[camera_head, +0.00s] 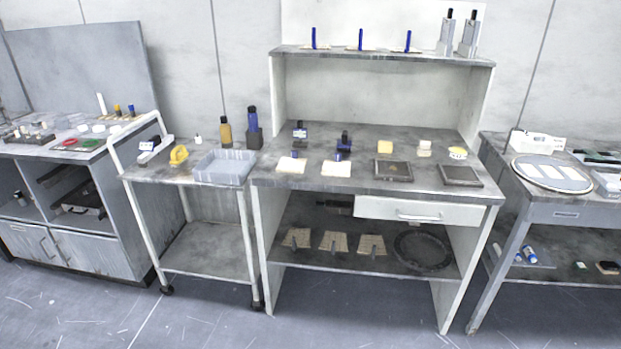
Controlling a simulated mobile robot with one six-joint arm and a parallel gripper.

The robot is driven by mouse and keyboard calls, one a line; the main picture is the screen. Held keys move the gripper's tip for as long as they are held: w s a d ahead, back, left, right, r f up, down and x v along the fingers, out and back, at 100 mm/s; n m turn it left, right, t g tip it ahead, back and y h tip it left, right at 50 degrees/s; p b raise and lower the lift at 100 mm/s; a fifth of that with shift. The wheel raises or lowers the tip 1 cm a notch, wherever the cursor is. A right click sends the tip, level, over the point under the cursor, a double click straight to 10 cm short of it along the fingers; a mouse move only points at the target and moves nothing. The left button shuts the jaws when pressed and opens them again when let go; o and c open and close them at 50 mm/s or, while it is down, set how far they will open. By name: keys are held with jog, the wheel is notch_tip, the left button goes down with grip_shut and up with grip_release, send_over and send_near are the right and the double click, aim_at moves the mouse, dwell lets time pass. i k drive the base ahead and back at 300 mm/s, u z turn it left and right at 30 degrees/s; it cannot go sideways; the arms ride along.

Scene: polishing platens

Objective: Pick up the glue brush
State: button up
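I cannot tell for sure which thing is the glue brush; the items are small in this view. Upright blue-handled items stand on the top shelf, one at the left (314,38), one in the middle (361,39) and one at the right (408,41). A dark blue item (344,141) stands on the middle bench, with a smaller blue piece in front of it. A blue and white item (300,132) is to its left. My gripper is not in view.
A right-hand table holds a round platen (551,174). The floor in front is clear.

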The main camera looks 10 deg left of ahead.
aim_at(424, 149)
jog(key=k, duration=0.25)
jog(key=u, duration=0.6)
jog(key=i, duration=1.3)
jog(key=z, duration=0.05)
